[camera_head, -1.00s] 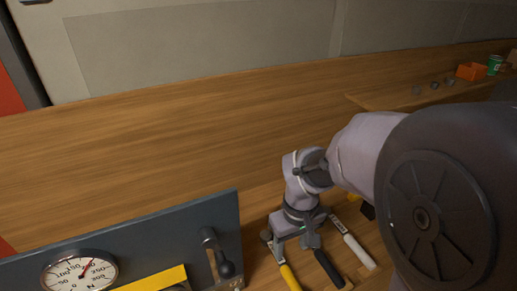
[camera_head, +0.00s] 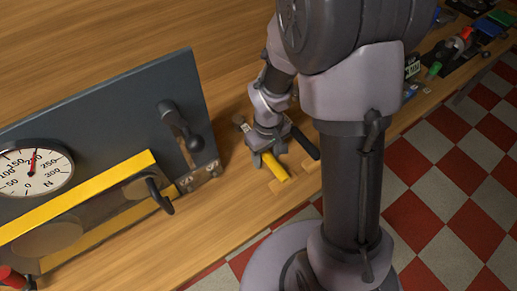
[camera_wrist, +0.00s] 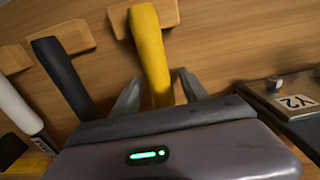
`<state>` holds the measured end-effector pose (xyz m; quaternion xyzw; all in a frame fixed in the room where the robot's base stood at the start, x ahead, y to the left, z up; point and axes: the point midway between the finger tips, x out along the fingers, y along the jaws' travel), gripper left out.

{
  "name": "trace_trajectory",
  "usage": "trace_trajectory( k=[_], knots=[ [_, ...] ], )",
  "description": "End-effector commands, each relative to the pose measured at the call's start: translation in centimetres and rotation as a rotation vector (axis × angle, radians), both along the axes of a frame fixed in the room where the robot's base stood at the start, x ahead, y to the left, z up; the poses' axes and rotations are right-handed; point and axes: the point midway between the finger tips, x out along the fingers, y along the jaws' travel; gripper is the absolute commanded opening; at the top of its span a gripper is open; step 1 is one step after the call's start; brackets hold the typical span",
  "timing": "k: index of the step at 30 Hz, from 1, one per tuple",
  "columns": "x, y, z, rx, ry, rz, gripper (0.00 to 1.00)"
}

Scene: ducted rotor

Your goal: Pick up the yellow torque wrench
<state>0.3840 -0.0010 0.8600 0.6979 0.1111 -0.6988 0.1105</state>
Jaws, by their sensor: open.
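The yellow torque wrench (camera_head: 272,165) lies on the wooden bench, right of the gauge panel. Its yellow handle (camera_wrist: 151,52) shows in the wrist view, with the end resting on a small wooden block; its head is hidden behind my gripper. My gripper (camera_head: 264,155) is low over the wrench. In the wrist view my gripper (camera_wrist: 158,88) is open, one finger on each side of the yellow handle. I cannot tell whether the fingers touch it.
A black-handled tool (camera_wrist: 66,76) lies left of the wrench in the wrist view, with a white-handled tool (camera_wrist: 17,106) beyond it. The grey gauge panel (camera_head: 120,110) stands left of my gripper in the head view.

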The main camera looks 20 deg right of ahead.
Motion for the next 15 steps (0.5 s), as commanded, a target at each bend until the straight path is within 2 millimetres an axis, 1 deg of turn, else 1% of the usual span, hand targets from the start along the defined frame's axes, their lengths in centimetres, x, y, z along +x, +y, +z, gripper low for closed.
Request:
trace_trajectory(
  k=[1,5,6,8,12,13,15],
  knots=[
    [0.02,0.02,-0.21,0.000,0.000,0.000,0.52],
    [0.03,0.02,0.05,0.000,-0.001,0.000,0.52],
    [0.03,0.02,0.06,0.000,-0.001,0.000,0.44],
    [0.03,0.02,0.07,0.000,-0.001,0.000,0.33],
    [0.02,0.03,0.07,0.000,-0.001,0.000,0.05],
    [0.02,0.03,0.07,0.000,-0.001,0.000,0.00],
    [0.03,0.02,0.07,0.000,-0.001,0.000,0.00]
  ],
)
